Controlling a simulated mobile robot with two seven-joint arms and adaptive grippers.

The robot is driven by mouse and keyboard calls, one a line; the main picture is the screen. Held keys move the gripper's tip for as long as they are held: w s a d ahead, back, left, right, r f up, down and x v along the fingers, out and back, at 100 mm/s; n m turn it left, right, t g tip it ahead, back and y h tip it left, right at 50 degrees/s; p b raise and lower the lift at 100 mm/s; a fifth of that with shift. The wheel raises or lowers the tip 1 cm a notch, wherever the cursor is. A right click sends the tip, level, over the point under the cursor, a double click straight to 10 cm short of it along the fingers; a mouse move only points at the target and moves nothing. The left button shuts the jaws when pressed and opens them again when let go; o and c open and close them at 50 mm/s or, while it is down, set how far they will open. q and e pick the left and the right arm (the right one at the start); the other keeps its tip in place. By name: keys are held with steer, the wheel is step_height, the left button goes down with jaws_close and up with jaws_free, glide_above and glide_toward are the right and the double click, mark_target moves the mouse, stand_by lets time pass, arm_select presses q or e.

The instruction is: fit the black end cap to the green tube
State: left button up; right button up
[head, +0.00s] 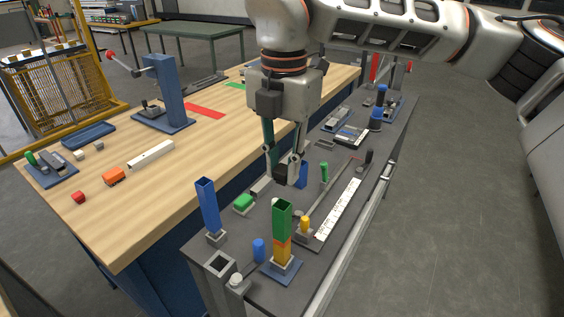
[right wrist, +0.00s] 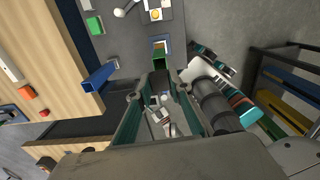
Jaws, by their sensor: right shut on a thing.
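The green tube (head: 282,220) is a square, open-topped tube standing upright on an orange lower section with a grey socket and blue base plate. My right gripper (head: 285,170) points down above and behind it, in the middle of the head view. It is shut on the black end cap (head: 282,175), a small dark block between the fingertips. The cap is apart from the tube in the head view. In the right wrist view the green tube (right wrist: 159,52) shows just beyond the dark cap (right wrist: 160,74) at the fingertips. My left gripper is not in view.
A blue square tube (head: 208,206) stands upright to the left of the green one. A wooden table (head: 140,190) lies to the left.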

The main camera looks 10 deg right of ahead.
mark_target(282, 184)
steer(key=shift+a, duration=0.1)
steer(key=shift+f, duration=0.4)
step_height(282, 184, down, 2)
steer(key=shift+b, duration=0.7)
steer(key=shift+f+b, duration=0.35)
steer(key=shift+f, duration=0.4)
steer(key=shift+f+b, duration=0.45)
steer(key=shift+b, duration=0.1)
steer(key=shift+b, duration=0.3)
steer(key=shift+f+b, duration=0.6)
steer(key=shift+f, duration=0.15)
